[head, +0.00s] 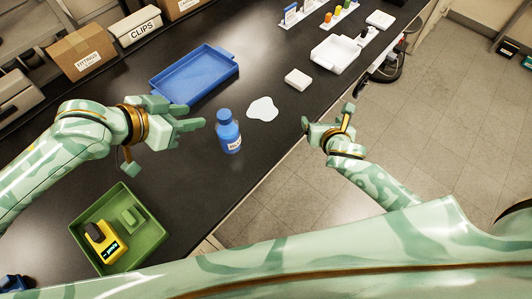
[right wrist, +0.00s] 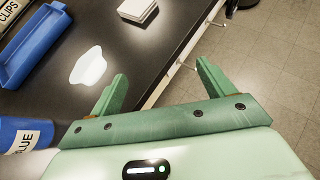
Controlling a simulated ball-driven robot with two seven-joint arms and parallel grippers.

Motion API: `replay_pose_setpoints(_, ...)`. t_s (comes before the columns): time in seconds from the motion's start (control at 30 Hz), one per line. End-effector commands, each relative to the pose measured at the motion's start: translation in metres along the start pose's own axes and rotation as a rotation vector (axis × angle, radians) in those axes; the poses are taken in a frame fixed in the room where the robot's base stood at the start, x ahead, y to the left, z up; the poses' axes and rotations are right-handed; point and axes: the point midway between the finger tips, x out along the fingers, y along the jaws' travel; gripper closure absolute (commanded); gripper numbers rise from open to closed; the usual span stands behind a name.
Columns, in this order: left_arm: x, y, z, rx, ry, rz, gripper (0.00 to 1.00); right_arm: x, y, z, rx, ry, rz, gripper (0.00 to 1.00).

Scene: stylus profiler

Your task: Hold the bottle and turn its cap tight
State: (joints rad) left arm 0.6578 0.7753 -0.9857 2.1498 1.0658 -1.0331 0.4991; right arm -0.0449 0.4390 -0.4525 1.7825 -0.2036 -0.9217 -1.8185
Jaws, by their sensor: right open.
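The blue bottle (head: 229,138) with its blue cap (head: 224,115) stands upright on the black bench, with a white label on its side. Part of the bottle (right wrist: 22,135) also shows at the left edge of the right wrist view. My left gripper (head: 198,115) is left of the bottle, its fingers spread and pointing toward it, apart from it. My right gripper (head: 328,121) is off to the right, near the bench edge, apart from the bottle. In the right wrist view its fingers (right wrist: 160,88) are wide apart with nothing between them.
A white puddle-like patch (head: 262,109) lies right of the bottle. A blue tray (head: 160,92) is behind, a green tray (head: 153,239) with a yellow device (head: 104,243) at front left. A white block (head: 297,79) and white tray (head: 333,55) stand farther back.

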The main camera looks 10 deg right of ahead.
Motion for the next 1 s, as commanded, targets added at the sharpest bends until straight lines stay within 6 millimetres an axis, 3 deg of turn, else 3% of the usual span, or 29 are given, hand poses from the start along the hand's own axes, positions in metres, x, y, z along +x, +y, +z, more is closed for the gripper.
replay_pose_setpoints(0.03,0.000,0.000,0.000,0.000,0.000,0.000,0.64,-0.019,0.030,-0.002,-0.061,-0.013,0.083,0.19)
replay_pose_setpoints(0.1,0.000,0.000,0.000,0.000,0.000,0.000,0.64,-0.047,0.069,-0.001,-0.143,-0.043,0.195,0.19)
replay_pose_setpoints(0.2,0.000,0.000,0.000,0.000,0.000,0.000,0.64,-0.088,0.112,-0.004,-0.233,-0.077,0.333,0.19)
replay_pose_setpoints(0.33,0.000,0.000,0.000,0.000,0.000,0.000,0.64,-0.133,0.148,-0.007,-0.305,-0.112,0.465,0.19)
replay_pose_setpoints(0.5,0.000,0.000,0.000,0.000,0.000,0.000,0.64,-0.163,0.168,-0.009,-0.345,-0.134,0.548,0.19)
replay_pose_setpoints(0.67,0.000,0.000,0.000,0.000,0.000,0.000,0.64,-0.158,0.179,-0.009,-0.350,-0.139,0.562,0.19)
replay_pose_setpoints(1.0,0.000,0.000,0.000,0.000,0.000,0.000,0.64,-0.093,0.220,-0.006,-0.348,-0.138,0.560,0.19)
